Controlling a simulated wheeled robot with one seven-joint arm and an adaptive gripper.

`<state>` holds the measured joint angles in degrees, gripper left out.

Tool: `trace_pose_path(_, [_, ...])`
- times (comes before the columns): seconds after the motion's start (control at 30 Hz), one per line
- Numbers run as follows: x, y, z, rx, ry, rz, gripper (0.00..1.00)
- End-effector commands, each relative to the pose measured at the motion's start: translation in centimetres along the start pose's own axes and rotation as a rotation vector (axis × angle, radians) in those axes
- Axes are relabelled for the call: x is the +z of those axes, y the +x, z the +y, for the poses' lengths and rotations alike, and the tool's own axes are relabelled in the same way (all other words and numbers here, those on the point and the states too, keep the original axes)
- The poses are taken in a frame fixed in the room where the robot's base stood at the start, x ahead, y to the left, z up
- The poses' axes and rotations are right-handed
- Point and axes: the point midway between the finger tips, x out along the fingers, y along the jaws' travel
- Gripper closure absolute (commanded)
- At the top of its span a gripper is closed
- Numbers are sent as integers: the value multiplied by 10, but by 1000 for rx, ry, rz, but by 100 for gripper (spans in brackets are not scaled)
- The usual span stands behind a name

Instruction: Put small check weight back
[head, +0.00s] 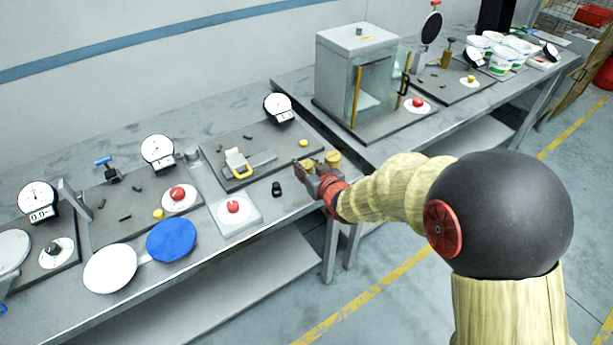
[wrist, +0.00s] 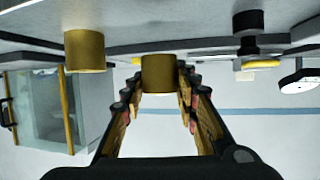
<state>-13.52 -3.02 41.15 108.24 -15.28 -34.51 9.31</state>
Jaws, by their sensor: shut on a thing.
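Two brass cylindrical weights stand close together near the right end of the near bench. The left one (head: 307,163) is between my gripper's fingertips, and it also shows in the wrist view (wrist: 158,74). The other (head: 333,158) stands free just to its right; it shows at the left of the upside-down wrist view (wrist: 85,51). My gripper (head: 303,171) is shut on the left brass weight. I cannot tell whether this weight touches the surface or is slightly raised. The two look alike in size.
A small black knobbed piece (head: 277,189) stands left of my gripper. A red button on a white plate (head: 233,207) is nearer the front edge. A glass-fronted cabinet (head: 358,75) stands on the right bench.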

Motion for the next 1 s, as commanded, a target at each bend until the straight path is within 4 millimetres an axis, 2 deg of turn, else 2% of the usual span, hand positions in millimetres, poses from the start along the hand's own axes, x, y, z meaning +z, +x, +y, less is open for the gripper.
trace_pose_path(0.17, [3,8,2,0,-1,4,100])
trace_pose_path(0.43, [31,22,3,0,-2,3,100])
trace_pose_path(0.83, [35,23,3,0,-1,4,100])
trace_pose_path(0.87, [36,22,3,0,-1,0,69])
trace_pose_path(1.0, [36,22,3,0,-1,0,61])
